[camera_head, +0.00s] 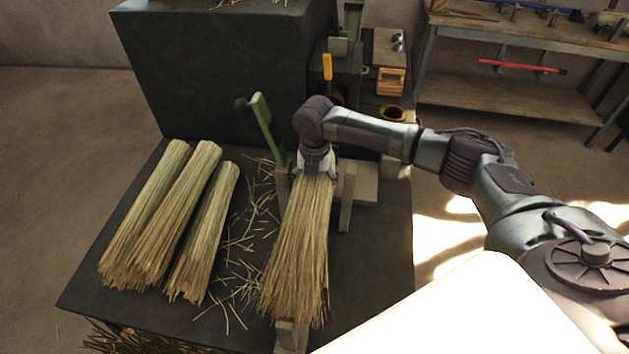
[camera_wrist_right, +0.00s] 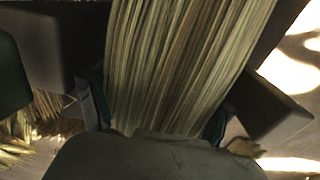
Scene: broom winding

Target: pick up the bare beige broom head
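The bare beige broom head (camera_head: 300,245) is a straw bundle lying on the dark bench, its narrow end at the machine and its frayed end toward the front. My right gripper (camera_head: 315,173) is over its narrow end, pointing down. In the right wrist view the broom head (camera_wrist_right: 185,65) runs between the two fingers of my right gripper (camera_wrist_right: 160,115). The finger pads are at its two sides; I cannot tell whether they press on it. My left gripper is not in view.
Several similar straw bundles (camera_head: 170,215) lie to the left on the bench (camera_head: 90,285), with loose straw between. A green lever (camera_head: 264,125) stands just left of my right gripper. A large dark block (camera_head: 215,80) rises behind. A shelf table (camera_head: 510,90) stands at the back right.

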